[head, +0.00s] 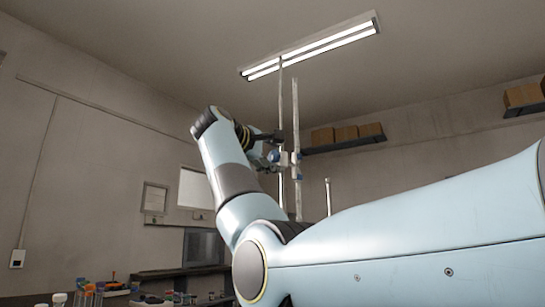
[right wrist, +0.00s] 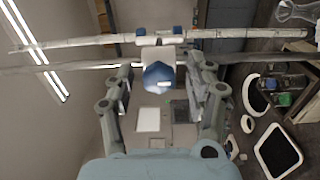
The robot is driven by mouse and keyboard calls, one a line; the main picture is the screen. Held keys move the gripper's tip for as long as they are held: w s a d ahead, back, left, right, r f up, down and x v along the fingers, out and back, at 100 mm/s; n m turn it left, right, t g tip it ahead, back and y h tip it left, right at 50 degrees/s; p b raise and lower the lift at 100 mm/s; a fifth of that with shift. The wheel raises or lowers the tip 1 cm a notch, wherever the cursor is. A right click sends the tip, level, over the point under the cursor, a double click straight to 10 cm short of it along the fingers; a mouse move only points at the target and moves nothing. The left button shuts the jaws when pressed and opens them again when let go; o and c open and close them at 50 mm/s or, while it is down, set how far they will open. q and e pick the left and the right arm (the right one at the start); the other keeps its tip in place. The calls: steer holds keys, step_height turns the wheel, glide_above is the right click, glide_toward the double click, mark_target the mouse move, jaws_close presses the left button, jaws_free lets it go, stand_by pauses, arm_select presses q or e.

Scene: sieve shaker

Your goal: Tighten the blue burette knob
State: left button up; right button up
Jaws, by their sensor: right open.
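The blue burette knob (right wrist: 158,76) is in the right wrist view, a faceted blue cap with a white mark, on a pale clamp body. In the head view the knob (head: 273,156) is small, beside the upright burette and stand rods (head: 296,110). My right gripper (right wrist: 161,72) is open, with one finger on each side of the knob and a visible gap on both sides. In the head view the right gripper (head: 272,145) is at the clamp, partly hidden by its own wrist. My left gripper is in neither view.
Two long rods (right wrist: 80,50) run across the right wrist view behind the knob. Bottles and tubes (head: 90,293) stand on a bench at lower left in the head view. A shelf with boxes (head: 345,134) is on the back wall.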

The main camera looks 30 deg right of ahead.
steer(key=v, duration=1.2)
steer(key=shift+a+f, duration=0.1)
steer(key=shift+f, duration=0.05)
